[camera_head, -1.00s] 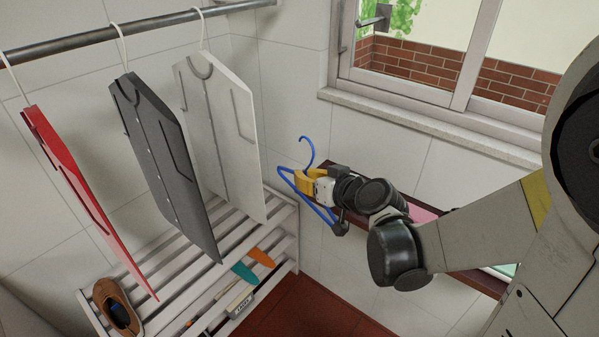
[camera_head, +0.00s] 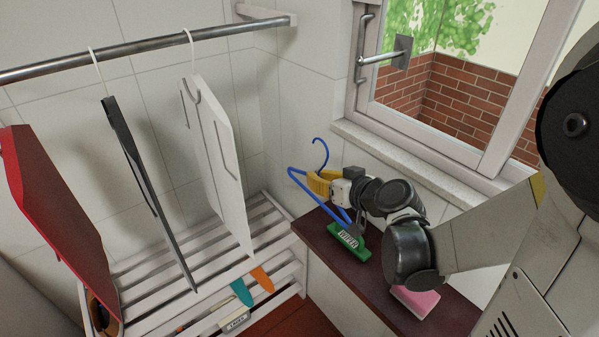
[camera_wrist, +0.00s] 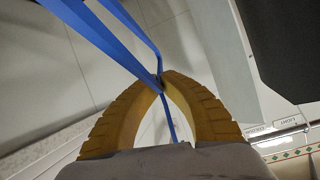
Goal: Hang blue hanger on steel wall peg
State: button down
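The blue hanger (camera_head: 299,184) is in my gripper (camera_head: 316,184), its hook pointing up and its body slanting down to the lower right. In the wrist view, the yellow fingers of my gripper (camera_wrist: 162,84) are closed around the neck of the blue hanger (camera_wrist: 100,35).
A steel rail (camera_head: 140,48) carries red, dark grey and white garments at left. A slatted rack (camera_head: 270,222) stands below them. A dark shelf (camera_head: 325,228) under my arm holds a green brush (camera_head: 349,241) and a pink block (camera_head: 415,300). The window sill (camera_head: 420,160) lies behind my arm.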

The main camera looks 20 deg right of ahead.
jog(key=s+d+r+p, duration=0.8)
jog(key=r+p, duration=0.1)
jog(key=r, duration=0.2)
jog(key=s+d+r+p, duration=0.7)
jog(key=d+r+p, duration=0.2)
jog(key=r+p, duration=0.15)
jog(key=r+b+x, duration=0.1)
jog(key=b+x, duration=0.1)
jog(key=x, duration=0.5)
jog(key=a+r+b+x, duration=0.1)
jog(key=b+x, duration=0.1)
jog(key=x, duration=0.6)
jog(key=shift+w+a+r+n+y, duration=0.25)
jog(key=shift+w+a+n+y, duration=0.05)
jog(key=shift+w, duration=0.35)
jog(key=c, duration=1.5)
grip_release()
jog(key=shift+c, duration=0.2)
